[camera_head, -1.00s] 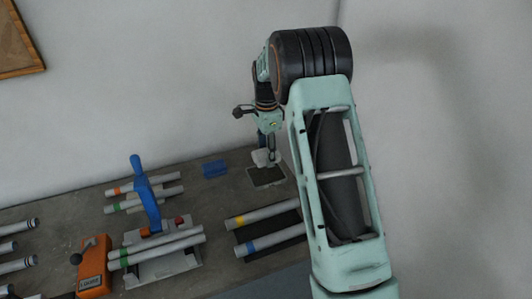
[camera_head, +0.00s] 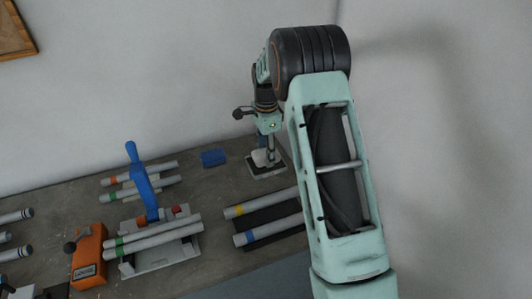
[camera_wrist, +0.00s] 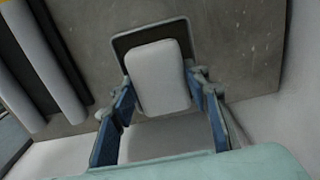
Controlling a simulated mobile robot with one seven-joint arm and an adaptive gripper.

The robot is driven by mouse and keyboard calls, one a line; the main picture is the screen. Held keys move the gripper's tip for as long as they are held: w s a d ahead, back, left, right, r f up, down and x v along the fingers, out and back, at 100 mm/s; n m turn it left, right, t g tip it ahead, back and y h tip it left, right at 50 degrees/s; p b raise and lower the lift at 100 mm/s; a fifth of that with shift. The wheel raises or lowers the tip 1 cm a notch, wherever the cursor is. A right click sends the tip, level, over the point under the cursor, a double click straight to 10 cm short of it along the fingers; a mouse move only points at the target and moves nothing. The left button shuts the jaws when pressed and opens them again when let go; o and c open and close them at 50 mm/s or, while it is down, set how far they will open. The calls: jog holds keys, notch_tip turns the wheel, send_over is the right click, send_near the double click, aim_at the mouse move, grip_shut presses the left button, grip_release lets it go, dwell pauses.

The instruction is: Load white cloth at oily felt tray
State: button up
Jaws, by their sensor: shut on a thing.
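The white cloth (camera_wrist: 158,72) is a pale, rounded block between the fingers of my gripper (camera_wrist: 157,92) in the wrist view. My gripper is shut on it. In the head view the cloth (camera_head: 261,157) is a small white shape under my gripper (camera_head: 268,152). The oily felt tray (camera_head: 268,174) is a small dark pad with a pale edge on the bench, below my gripper. In the wrist view its rim (camera_wrist: 150,29) shows behind the cloth. The cloth hides much of the tray, and I cannot tell whether they touch.
Two tubes with yellow and blue bands (camera_head: 272,233) lie on a dark rest near the tray. A blue block (camera_head: 213,158) sits to its left. A clamp with a blue handle (camera_head: 143,180), more tubes and an orange box (camera_head: 90,257) stand further left. A wall is behind.

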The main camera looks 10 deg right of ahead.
jog(key=shift+f+b, duration=0.4)
jog(key=shift+f, duration=0.2)
dwell(1.6)
jog(key=shift+r, duration=0.1)
jog(key=shift+r+p, duration=2.15)
jog(key=shift+r, duration=1.35)
